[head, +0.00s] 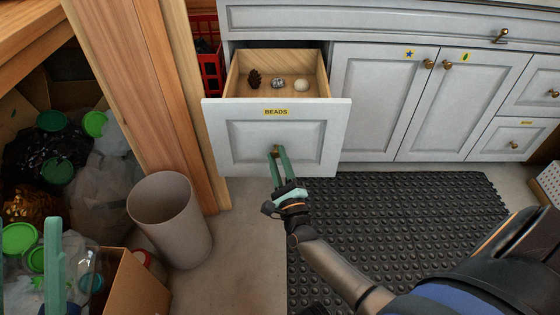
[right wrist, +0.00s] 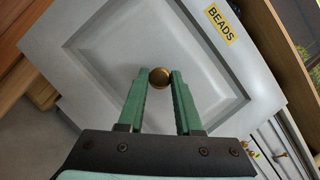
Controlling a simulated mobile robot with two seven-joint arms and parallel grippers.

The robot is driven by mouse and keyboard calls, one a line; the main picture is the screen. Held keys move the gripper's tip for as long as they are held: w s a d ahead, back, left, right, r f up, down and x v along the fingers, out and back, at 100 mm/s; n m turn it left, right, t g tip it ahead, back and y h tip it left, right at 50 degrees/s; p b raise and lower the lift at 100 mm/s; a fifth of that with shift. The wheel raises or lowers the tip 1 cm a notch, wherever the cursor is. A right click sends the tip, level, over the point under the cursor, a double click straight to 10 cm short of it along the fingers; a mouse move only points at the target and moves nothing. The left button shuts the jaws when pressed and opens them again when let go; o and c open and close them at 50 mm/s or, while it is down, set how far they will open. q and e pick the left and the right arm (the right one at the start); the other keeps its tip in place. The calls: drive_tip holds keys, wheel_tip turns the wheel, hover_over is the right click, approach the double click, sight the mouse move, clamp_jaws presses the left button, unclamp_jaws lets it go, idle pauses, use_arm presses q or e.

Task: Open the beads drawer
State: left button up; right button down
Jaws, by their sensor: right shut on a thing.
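The beads drawer (head: 240,135) is a white panelled drawer front with a yellow BEADS label (head: 276,112). It stands pulled out from the cabinet, and its wooden inside shows a pine cone (head: 254,79), a grey patterned lump (head: 278,83) and a pale round thing (head: 301,85). My right gripper (head: 277,152) is at the front of the drawer, its green fingers shut on the round brass knob (right wrist: 160,77), one finger on each side. A green finger at the lower left of the head view (head: 53,265) belongs to my left gripper; its jaw state does not show.
A beige bin (head: 170,215) stands left of the drawer beside a wooden post (head: 150,90). Filled bags and a cardboard box (head: 130,285) crowd the left. A black studded mat (head: 400,215) covers the floor at right. Closed white cabinet doors (head: 380,105) adjoin the drawer.

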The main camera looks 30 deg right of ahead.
drive_tip(key=c, duration=0.6)
unclamp_jaws()
use_arm(q)
drive_tip(key=shift+f, duration=0.1)
